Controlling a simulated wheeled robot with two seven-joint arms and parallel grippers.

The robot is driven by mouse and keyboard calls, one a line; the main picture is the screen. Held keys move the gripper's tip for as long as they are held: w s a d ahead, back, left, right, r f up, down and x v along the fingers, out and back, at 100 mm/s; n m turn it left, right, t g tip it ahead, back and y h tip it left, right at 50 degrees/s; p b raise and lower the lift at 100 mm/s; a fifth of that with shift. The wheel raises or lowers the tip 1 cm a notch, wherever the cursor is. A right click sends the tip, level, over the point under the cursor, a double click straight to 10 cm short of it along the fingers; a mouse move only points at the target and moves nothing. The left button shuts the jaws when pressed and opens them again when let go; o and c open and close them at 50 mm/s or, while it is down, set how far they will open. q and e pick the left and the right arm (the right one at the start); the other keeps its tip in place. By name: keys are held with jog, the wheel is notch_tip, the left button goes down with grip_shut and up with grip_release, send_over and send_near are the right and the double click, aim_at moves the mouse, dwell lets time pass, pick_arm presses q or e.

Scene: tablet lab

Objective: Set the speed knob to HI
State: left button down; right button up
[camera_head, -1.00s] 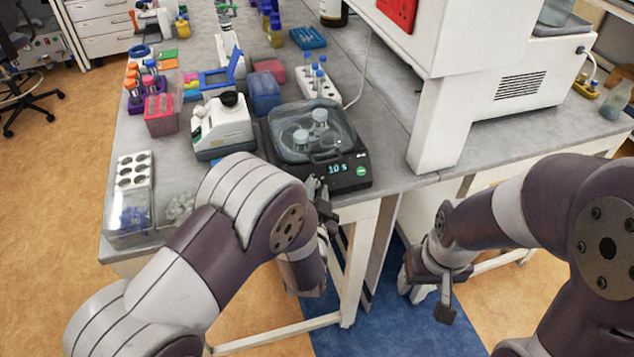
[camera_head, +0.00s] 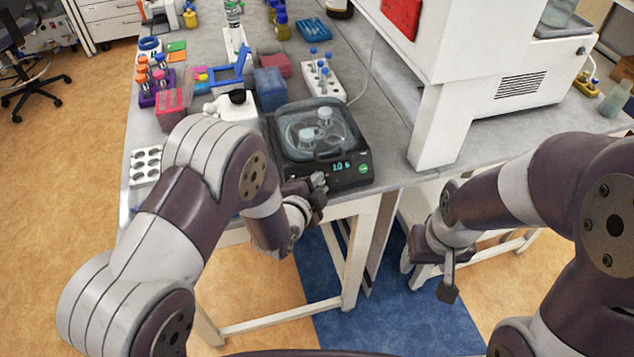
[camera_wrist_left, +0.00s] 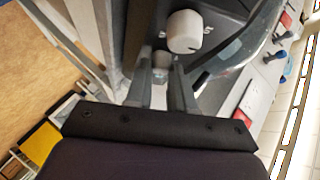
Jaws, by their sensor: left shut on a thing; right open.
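The device (camera_head: 348,178) is a dark box with a clear lid, round containers inside, a lit display reading about 10 s and a green button. It stands at the table's front edge. My left gripper (camera_head: 318,184) is at the left of its front face. In the left wrist view the gripper (camera_wrist_left: 161,72) is shut on a small grey knob-like piece (camera_wrist_left: 161,60). A larger pale round knob (camera_wrist_left: 184,32) with markings beside it sits just beyond the fingertips. I cannot read which is the speed knob or its setting. My right gripper (camera_head: 430,278) is open and empty, below table level.
A white instrument (camera_head: 232,106) stands left of the device, partly behind my left arm. A white tube rack (camera_head: 322,84) is behind it. A large white machine (camera_head: 470,70) stands to the right. A white tray (camera_head: 146,165) lies at the left table edge.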

dwell(0.5)
pick_arm(q)
jog(key=c, duration=1)
grip_release()
jog(key=b+v, duration=0.1)
jog(key=v, duration=1.1)
jog(key=shift+s+a+r, duration=0.15)
jog(key=shift+a+r, duration=0.05)
jog(key=shift+a, duration=0.05)
